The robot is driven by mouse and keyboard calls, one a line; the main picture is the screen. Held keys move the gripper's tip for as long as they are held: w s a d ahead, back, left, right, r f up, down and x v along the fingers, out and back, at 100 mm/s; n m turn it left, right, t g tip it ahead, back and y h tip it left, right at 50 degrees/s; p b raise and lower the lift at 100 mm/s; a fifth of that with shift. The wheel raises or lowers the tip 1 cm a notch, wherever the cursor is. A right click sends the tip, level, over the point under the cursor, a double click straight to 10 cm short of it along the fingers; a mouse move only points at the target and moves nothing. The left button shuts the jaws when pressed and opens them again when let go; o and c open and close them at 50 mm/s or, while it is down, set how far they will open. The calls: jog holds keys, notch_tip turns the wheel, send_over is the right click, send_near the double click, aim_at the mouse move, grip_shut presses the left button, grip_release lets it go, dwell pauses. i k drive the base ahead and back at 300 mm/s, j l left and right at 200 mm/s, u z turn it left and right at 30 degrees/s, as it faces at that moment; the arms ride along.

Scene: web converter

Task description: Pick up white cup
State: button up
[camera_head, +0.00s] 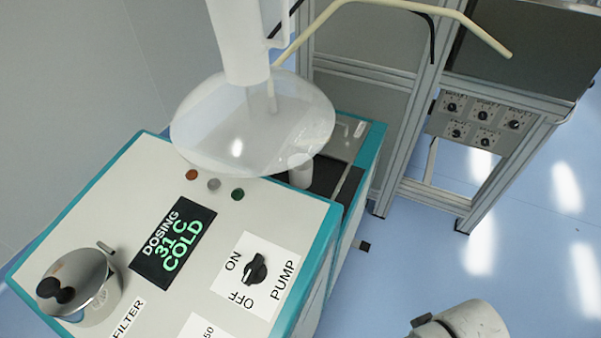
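A small white cup-like cylinder (301,174) stands upright in the dark recess at the back right of the dosing machine (215,285). It is small in the picture, and its upper part is close behind the lower right edge of a clear rounded glass vessel (215,130). I cannot tell for certain that it is the cup. A pale rounded part of my arm (472,320) shows at the bottom right edge, apart from the machine and well away from the cylinder. My gripper's fingers do not show.
The glass vessel hangs over the machine from a white column (240,40). A steel pot (85,290) and a pump knob (255,268) stand on the machine's top. A metal frame with a knob panel (480,122) is behind at right. The blue floor (400,260) is clear at right.

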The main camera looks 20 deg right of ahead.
aim_at(299, 177)
jog(key=i+l+u, duration=0.2)
jog(key=l, duration=0.35)
jog(key=i+l+u, duration=0.2)
jog(key=l, duration=0.35)
jog(key=l+u, duration=0.2)
jog(key=l, duration=0.35)
jog(key=i+l+u, duration=0.1)
jog(key=l+u, duration=0.15)
jog(key=l, duration=0.35)
